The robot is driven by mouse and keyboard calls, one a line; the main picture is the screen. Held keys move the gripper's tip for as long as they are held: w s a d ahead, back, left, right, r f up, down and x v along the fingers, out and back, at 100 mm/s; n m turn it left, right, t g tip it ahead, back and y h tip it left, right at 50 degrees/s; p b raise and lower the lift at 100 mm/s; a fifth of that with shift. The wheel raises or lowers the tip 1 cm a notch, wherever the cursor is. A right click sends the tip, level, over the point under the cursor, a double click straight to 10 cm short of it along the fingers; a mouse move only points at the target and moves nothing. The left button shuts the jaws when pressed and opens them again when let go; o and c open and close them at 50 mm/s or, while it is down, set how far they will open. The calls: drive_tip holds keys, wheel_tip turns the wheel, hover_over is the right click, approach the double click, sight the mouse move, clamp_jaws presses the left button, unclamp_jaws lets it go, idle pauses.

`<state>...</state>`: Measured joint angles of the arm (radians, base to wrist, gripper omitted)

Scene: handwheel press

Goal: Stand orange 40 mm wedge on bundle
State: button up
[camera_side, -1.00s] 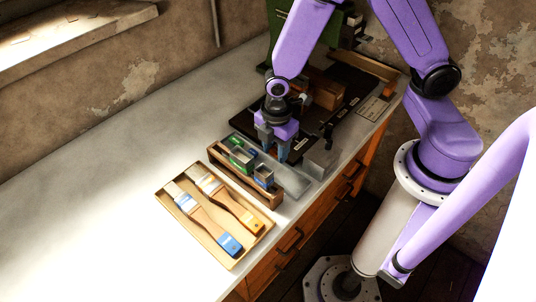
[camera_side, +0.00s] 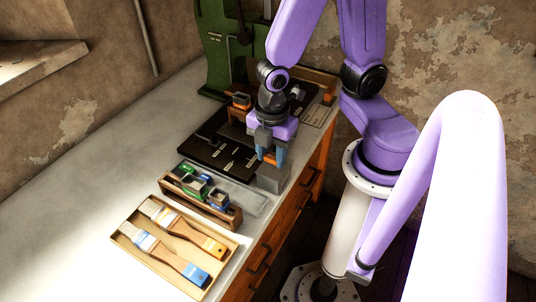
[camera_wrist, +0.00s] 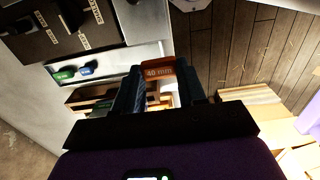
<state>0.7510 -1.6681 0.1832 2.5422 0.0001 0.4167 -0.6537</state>
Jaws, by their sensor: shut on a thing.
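The orange wedge (camera_wrist: 160,70), marked 40 mm, is between the fingers of my gripper (camera_wrist: 160,84) in the wrist view. In the side view my gripper (camera_side: 269,156) points down, shut on the wedge, and only a sliver of orange shows between the fingertips. It is beside the dark press board (camera_side: 215,150), above or just behind a grey block (camera_side: 272,179); the gap to the block is unclear. I cannot clearly pick out the bundle. A small orange-topped piece (camera_side: 240,101) stands near the press, partly behind my arm.
The green press (camera_side: 213,50) stands at the back. A wooden rack (camera_side: 225,217) holds several green and blue marked pieces. A tray (camera_side: 150,262) with two brushes lies in front. The bench top (camera_side: 90,190) on the left is clear.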

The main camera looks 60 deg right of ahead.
drive_tip(key=w+d+r, duration=0.1)
drive_tip(key=w+d, duration=0.4)
drive_tip(key=w, duration=0.7)
drive_tip(key=w+d, duration=0.2)
drive_tip(key=d, duration=0.2)
drive_tip(key=w+d+r, duration=0.1)
drive_tip(key=w+d, duration=0.2)
drive_tip(key=d, duration=0.1)
drive_tip(key=w+d+r, duration=0.1)
drive_tip(key=w+d, duration=0.2)
drive_tip(key=d, duration=0.2)
drive_tip(key=shift+w, duration=0.1)
drive_tip(key=shift+d+f, duration=0.1)
drive_tip(key=shift+d, duration=0.05)
drive_tip(key=shift+f, duration=0.5)
drive_tip(key=shift+f, duration=0.2)
drive_tip(key=shift+f, duration=0.5)
